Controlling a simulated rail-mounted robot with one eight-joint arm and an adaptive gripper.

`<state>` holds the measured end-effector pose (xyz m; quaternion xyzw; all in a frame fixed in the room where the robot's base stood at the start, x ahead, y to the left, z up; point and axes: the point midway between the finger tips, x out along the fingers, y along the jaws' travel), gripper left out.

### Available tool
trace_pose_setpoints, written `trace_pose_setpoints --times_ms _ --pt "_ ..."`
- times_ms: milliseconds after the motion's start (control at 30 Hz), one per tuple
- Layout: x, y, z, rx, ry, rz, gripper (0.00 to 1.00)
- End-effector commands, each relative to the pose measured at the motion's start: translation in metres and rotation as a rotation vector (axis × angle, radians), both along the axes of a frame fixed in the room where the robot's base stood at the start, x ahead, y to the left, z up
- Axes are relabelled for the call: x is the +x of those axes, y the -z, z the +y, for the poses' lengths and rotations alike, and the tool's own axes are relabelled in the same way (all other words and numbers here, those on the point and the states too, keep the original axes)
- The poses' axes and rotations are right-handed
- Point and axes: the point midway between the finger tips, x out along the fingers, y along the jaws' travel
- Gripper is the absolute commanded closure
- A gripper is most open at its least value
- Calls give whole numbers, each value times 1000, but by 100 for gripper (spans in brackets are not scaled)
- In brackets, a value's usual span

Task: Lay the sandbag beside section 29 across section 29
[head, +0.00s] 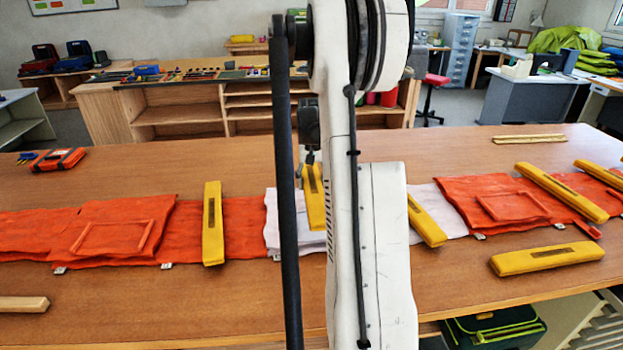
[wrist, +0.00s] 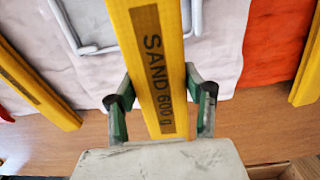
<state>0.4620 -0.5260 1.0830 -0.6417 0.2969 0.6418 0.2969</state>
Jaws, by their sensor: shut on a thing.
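My gripper (wrist: 160,103) is shut on a yellow sandbag (wrist: 150,45) marked "SAND 600 g", with one finger on each side of it. In the head view the held sandbag (head: 315,200) is partly hidden behind my arm. It is over a white part of the long strip (head: 275,222), lengthwise across the strip. I cannot tell whether it touches the cloth. No section number is readable, so I cannot tell which part is section 29. Another sandbag (head: 547,259) lies on the bare table at front right, apart from the strip.
Other sandbags lie across the strip on the left (head: 213,225) and right of my arm (head: 426,222), with more farther right (head: 562,191). A wooden bar (head: 24,304) lies at front left.

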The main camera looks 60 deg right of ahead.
Motion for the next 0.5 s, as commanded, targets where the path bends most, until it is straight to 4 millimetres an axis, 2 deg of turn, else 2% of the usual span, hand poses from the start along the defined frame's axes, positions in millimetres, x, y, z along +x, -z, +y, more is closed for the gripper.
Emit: trace_pose_setpoints --times_ms 100,500 --pt "0 16 0 0 0 0 100" --pt "0 54 0 -1 -1 -1 100"
